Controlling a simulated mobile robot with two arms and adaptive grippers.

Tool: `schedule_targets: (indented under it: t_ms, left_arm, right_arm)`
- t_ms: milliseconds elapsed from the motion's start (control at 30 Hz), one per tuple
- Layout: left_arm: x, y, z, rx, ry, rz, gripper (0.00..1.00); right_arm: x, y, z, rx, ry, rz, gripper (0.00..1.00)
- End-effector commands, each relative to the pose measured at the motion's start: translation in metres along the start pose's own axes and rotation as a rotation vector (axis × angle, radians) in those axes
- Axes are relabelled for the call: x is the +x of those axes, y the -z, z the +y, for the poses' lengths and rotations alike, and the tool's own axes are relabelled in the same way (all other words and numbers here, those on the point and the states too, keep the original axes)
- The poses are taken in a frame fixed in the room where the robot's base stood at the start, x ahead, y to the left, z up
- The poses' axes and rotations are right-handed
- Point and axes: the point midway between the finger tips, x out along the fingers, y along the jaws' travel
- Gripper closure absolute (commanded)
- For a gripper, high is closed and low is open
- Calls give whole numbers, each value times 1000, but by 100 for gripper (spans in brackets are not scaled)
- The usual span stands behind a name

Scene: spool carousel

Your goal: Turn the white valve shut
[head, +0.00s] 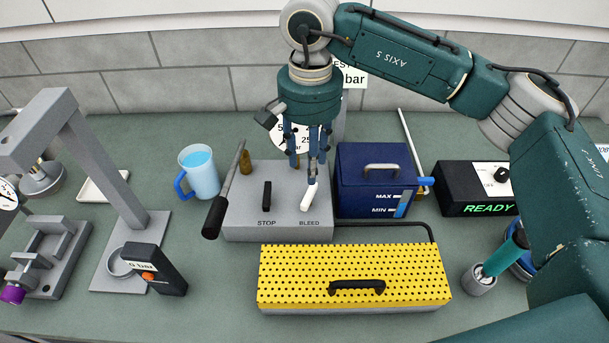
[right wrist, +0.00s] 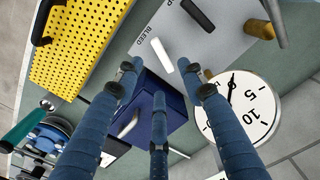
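The white valve handle (head: 308,198) sits on the grey pump block (head: 240,222) above the word BLEED. It leans slightly, its upper end to the right. In the right wrist view the white handle (right wrist: 184,66) shows close to one fingertip; I cannot tell whether they touch. My right gripper (head: 308,165) points down just above and behind the handle. In the right wrist view its three blue fingers (right wrist: 160,80) are spread apart with nothing held between them. My left gripper is not in view.
A black STOP handle (head: 266,195) stands left of the white one. A long black-gripped lever (head: 216,215) rises at the block's left. A dial gauge (right wrist: 240,106) is behind. A blue tank (head: 372,165) stands close right, and a yellow perforated cover (head: 310,275) lies in front.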

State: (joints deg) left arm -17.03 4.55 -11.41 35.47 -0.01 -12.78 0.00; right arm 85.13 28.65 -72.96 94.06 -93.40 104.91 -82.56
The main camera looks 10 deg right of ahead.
Motion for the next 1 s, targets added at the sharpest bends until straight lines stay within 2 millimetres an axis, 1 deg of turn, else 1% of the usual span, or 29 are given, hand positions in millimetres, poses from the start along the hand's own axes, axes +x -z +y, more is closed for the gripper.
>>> schedule_targets:
  t_ms: [33, 100, 167, 267, 400, 500, 600, 700, 800, 1000]
  left_arm:
    - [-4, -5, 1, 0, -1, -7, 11]
    - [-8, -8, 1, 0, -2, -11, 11]
    - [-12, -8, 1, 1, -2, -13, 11]
    - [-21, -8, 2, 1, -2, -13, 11]
    - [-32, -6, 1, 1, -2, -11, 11]
    - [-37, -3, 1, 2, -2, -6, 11]
    - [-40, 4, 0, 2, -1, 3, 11]
    - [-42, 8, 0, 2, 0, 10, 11]
    - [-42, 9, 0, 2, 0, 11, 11]
    - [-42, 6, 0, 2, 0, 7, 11]
  right_arm:
    - [4, 0, 1, 0, -3, -2, 60]
    - [12, -1, 1, 0, -4, -4, 60]
    - [21, -1, 1, -1, -3, -4, 60]
    - [41, -1, 1, -1, -5, -6, 60]
    - [67, -1, 1, 0, -4, -5, 60]
    - [83, -1, 1, 1, -4, -4, 60]
    - [95, -1, 1, 1, -2, -3, 60]
    - [101, -1, 0, 0, -1, -2, 60]
    - [105, 0, 0, -1, 0, -1, 60]
    - [105, 0, 0, -1, 0, -1, 60]
